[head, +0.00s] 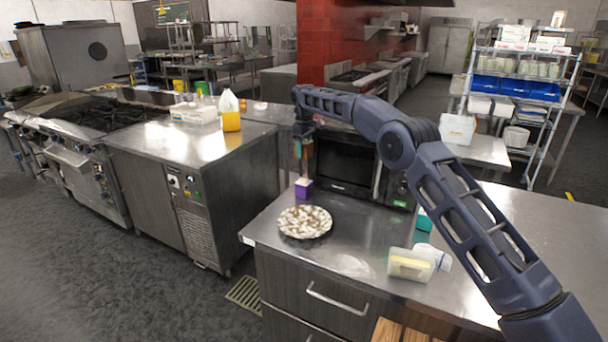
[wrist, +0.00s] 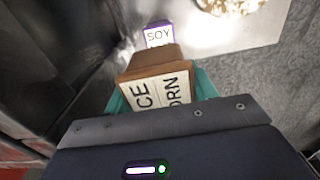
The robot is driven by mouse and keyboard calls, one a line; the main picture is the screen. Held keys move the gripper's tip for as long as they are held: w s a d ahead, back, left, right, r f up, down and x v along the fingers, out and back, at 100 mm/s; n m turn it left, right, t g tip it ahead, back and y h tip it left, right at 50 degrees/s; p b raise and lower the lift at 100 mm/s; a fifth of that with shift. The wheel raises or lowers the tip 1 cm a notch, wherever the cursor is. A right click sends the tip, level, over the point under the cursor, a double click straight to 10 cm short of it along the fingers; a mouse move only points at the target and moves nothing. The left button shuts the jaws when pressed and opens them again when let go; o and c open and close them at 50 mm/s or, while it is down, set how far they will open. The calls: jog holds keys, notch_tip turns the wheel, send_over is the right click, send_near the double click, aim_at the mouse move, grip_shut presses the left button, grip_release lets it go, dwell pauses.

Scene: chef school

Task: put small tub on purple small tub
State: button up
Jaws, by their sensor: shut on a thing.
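My gripper (head: 303,150) points down above the counter beside the dark oven. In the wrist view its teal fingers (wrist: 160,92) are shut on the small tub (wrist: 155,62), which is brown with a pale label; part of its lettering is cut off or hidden. The purple small tub (head: 304,188) stands on the counter below the gripper. In the wrist view the purple small tub (wrist: 159,34) shows a white label reading "SOY", just beyond the held tub. The held tub is small and partly hidden in the head view. A gap shows between the tubs there.
A patterned plate (head: 305,222) lies on the counter in front of the purple tub. The dark oven (head: 345,163) stands close behind. A pale container (head: 410,264) lies at the right, with a teal object (head: 424,220) farther back. Bare counter lies between plate and container.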

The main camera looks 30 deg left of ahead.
notch_tip(320, 180, down, 11)
jog(key=shift+f, duration=0.1)
dwell(0.5)
jog(key=shift+f, duration=0.1)
jog(key=o, duration=1.1)
notch_tip(320, 180, up, 12)
jog(key=shift+r, duration=0.15)
